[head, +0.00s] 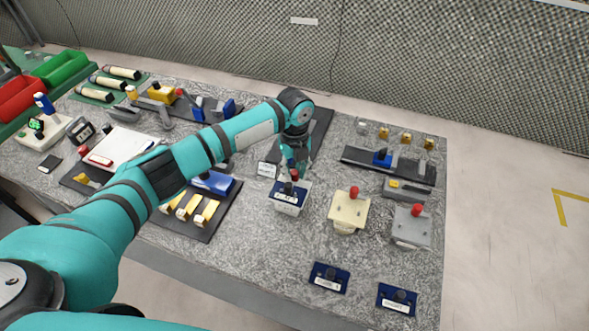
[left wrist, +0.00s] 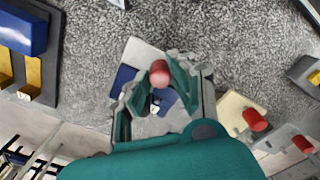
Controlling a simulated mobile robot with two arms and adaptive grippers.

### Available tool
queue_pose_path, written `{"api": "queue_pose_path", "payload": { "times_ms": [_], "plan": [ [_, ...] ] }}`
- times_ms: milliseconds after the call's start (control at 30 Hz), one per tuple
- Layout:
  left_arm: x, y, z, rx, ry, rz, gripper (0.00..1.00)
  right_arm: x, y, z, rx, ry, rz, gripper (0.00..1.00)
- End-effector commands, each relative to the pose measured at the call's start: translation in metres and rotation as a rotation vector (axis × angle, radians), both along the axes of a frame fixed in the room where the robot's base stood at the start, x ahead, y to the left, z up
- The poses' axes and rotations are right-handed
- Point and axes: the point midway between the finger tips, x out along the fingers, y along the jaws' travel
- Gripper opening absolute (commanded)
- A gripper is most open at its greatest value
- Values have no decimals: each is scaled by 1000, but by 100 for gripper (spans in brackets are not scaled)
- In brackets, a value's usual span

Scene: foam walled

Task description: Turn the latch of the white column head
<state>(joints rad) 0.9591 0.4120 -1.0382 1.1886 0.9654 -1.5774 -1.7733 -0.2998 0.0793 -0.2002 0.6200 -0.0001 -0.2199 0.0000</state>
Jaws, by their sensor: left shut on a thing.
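The white column head (head: 288,208) is a white block with a dark blue label plate on top, standing near the middle of the table. It also shows in the left wrist view (left wrist: 146,52), partly hidden by my fingers. Its latch has a red knob (head: 294,175), seen between the fingers in the left wrist view (left wrist: 159,73). My left gripper (head: 291,172) reaches down from above and is shut on the latch; the fingers (left wrist: 158,92) stand on both sides of it. The exact contact is partly hidden. My right gripper is not in view.
A cream block (head: 347,213) and a grey block (head: 411,228), each with a red knob, stand to the right. Two dark blue label plates (head: 329,278) (head: 397,299) lie in front. A dark tray with yellow pieces (head: 196,226) is at left. The wall is behind the table.

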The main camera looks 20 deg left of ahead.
Motion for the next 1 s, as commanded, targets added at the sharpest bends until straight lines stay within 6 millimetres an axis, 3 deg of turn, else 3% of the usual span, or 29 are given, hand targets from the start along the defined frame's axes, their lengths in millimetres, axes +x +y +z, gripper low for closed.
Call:
{"api": "queue_pose_path", "payload": {
  "times_ms": [433, 467, 633, 1000],
  "plan": [
    [2, -1, 3, -3, -7, -11, 0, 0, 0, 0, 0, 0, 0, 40],
    [2, -1, 3, -3, -7, -11, 24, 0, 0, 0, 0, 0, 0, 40],
    [1, -1, 2, -2, -5, -10, 45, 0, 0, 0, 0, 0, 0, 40],
    [1, 0, 9, -2, -4, -10, 45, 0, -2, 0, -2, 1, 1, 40]
  ]
}}
